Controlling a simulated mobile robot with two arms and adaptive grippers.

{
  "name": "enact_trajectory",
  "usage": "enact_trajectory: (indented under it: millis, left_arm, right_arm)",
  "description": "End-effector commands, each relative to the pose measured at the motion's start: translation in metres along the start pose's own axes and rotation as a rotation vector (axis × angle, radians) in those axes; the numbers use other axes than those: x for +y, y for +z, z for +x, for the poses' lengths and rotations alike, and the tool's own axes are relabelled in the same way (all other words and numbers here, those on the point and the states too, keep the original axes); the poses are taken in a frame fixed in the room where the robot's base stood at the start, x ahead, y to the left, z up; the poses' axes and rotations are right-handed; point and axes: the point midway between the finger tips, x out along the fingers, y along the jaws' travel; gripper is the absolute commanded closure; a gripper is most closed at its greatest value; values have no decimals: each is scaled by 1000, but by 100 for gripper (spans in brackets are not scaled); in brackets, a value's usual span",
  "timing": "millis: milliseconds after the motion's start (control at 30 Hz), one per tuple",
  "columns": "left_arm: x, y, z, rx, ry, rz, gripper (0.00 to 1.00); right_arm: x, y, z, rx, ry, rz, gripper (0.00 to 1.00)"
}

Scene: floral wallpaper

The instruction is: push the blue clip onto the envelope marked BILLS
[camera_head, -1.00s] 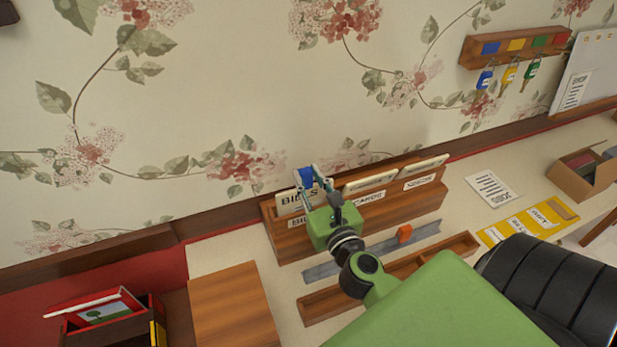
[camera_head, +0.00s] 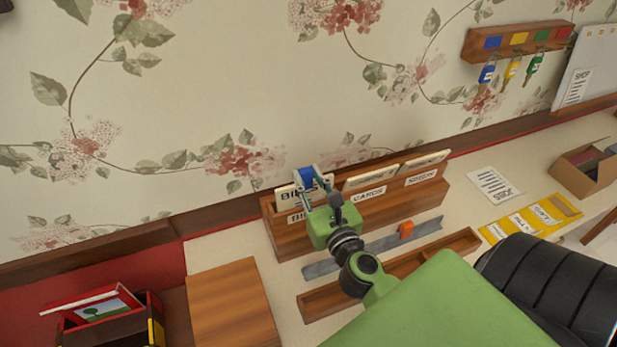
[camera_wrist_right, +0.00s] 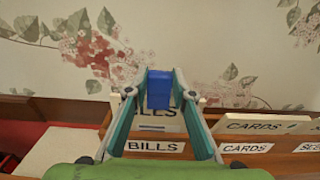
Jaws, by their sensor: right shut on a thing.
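My right gripper (camera_head: 311,184) is shut on the blue clip (camera_head: 307,174). In the right wrist view the clip (camera_wrist_right: 158,89) sits between the fingertips, in front of the top part of the BILLS envelope (camera_wrist_right: 170,118). I cannot tell whether the clip touches the envelope. The BILLS envelope (camera_head: 287,199) stands in the left slot of the wooden rack (camera_head: 292,240), partly hidden by the gripper. A BILLS label (camera_wrist_right: 155,147) is on the rack front below it. My left gripper is not in view.
The CARDS envelope (camera_head: 371,179) and another envelope (camera_head: 424,163) stand farther right in the rack. A grey strip with an orange piece (camera_head: 405,229) and a wooden tray (camera_head: 463,243) lie in front. Keys hang from a wall rack (camera_head: 518,40).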

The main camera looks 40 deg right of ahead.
Motion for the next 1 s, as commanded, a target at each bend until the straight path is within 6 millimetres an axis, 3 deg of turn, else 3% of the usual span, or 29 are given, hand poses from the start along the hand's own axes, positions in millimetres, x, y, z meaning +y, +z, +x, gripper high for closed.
enact_trajectory:
  millis: [1000]
  left_arm:
    - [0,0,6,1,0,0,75]
  right_arm:
    - [0,-8,0,2,0,0,89]
